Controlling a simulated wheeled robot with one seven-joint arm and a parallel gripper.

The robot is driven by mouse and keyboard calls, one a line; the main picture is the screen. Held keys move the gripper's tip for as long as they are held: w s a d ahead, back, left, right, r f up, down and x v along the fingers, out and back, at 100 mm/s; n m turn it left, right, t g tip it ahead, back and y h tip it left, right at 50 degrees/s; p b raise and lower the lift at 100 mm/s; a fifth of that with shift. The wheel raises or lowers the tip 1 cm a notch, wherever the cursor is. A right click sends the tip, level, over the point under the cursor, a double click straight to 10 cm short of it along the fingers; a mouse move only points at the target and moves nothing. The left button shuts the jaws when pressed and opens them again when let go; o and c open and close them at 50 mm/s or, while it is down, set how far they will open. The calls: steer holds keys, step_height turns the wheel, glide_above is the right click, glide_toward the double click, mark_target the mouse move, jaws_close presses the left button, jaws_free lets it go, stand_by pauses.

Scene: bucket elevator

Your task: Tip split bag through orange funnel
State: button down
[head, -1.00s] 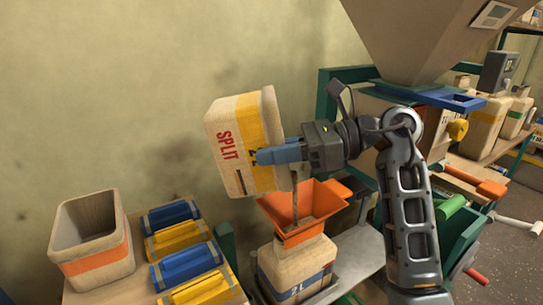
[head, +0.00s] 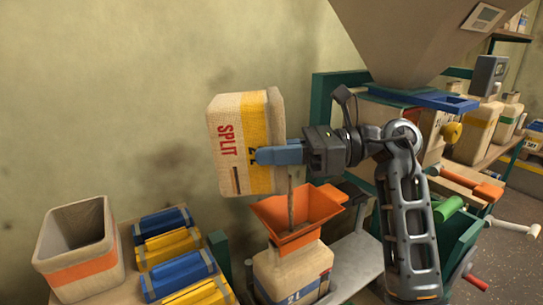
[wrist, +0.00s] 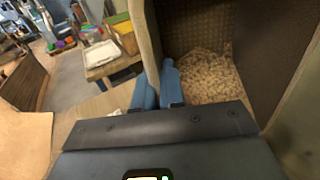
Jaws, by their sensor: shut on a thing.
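The split bag (head: 230,118), cream with a yellow band and red SPLIT lettering, is held in the air, tipped on its side. My gripper (head: 278,155) is shut on its wall with blue fingers; they also show in the wrist view (wrist: 157,88). A thin brown stream (head: 291,200) falls from the bag's lower right side into the orange funnel (head: 272,212). The funnel sits in the mouth of a cream sack (head: 285,268) below. In the wrist view, pale grain (wrist: 205,75) lies inside the open bag. The funnel's bottom is partly hidden.
An open cream bin with an orange band (head: 80,262) stands at left beside several blue and yellow bundles (head: 172,245). A grey hopper (head: 410,35) hangs above a green-framed machine (head: 318,105) at right. Filled bags (head: 470,135) stand on a bench behind.

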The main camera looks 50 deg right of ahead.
steer(key=shift+s+d+r+t+y+b, duration=0.2)
steer(key=shift+s+d+t+y+b, duration=0.75)
steer(key=shift+b, duration=1.55)
steer(key=shift+s+d+f+t+y+b, duration=0.1)
steer(key=shift+s+d+t+y+b, duration=0.5)
steer(key=shift+b, duration=1.15)
steer(key=shift+s+d+t+y+b, duration=0.25)
steer(key=shift+t+y+b, duration=0.6)
steer(key=shift+b, duration=0.85)
stand_by(0.9)
